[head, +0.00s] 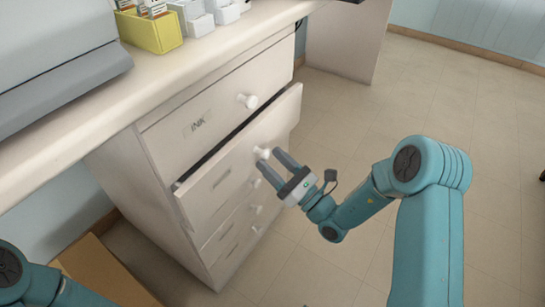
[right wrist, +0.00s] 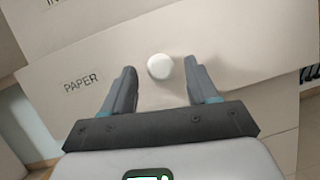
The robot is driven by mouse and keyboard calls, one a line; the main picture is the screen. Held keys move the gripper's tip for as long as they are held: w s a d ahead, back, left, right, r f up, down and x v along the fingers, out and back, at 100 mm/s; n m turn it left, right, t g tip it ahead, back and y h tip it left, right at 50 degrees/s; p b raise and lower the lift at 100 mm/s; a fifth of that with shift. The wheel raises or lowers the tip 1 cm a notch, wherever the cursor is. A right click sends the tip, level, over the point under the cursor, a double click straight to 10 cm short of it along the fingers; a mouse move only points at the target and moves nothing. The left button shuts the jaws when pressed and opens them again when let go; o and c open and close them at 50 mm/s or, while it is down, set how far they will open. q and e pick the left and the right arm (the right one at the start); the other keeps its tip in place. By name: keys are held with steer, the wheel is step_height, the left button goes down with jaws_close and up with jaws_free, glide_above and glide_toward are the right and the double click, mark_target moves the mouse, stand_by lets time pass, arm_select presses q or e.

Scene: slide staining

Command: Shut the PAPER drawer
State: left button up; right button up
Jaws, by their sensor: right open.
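The PAPER drawer (head: 225,179) is the second one down in the white cabinet and stands partly open, with a dark gap along its top edge. Its label shows in the right wrist view on the drawer front (right wrist: 84,95). Its round white knob (head: 262,153) also shows in the right wrist view (right wrist: 160,66). My right gripper (head: 275,160) is open at the knob. In the right wrist view its fingers (right wrist: 159,80) lie on either side of the knob, with room between; contact cannot be told. Of my left arm only a part shows at the lower left; its gripper is out of view.
The INK drawer (head: 215,109) above looks shut, and more drawers (head: 240,228) lie below. On the desk top (head: 205,50) stand a yellow card box (head: 148,32), white containers (head: 194,17) and a grey machine (head: 60,65). The tiled floor (head: 330,110) to the right is clear.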

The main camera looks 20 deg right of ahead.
mark_target(260, 154)
steer(key=shift+w+a+r, duration=0.15)
steer(key=shift+w, duration=0.2)
jaws_close()
steer(key=shift+w+a+p, duration=0.4)
steer(key=shift+w+a, duration=0.75)
steer(key=shift+w, duration=0.3)
jaws_free()
steer(key=shift+w, duration=0.1)
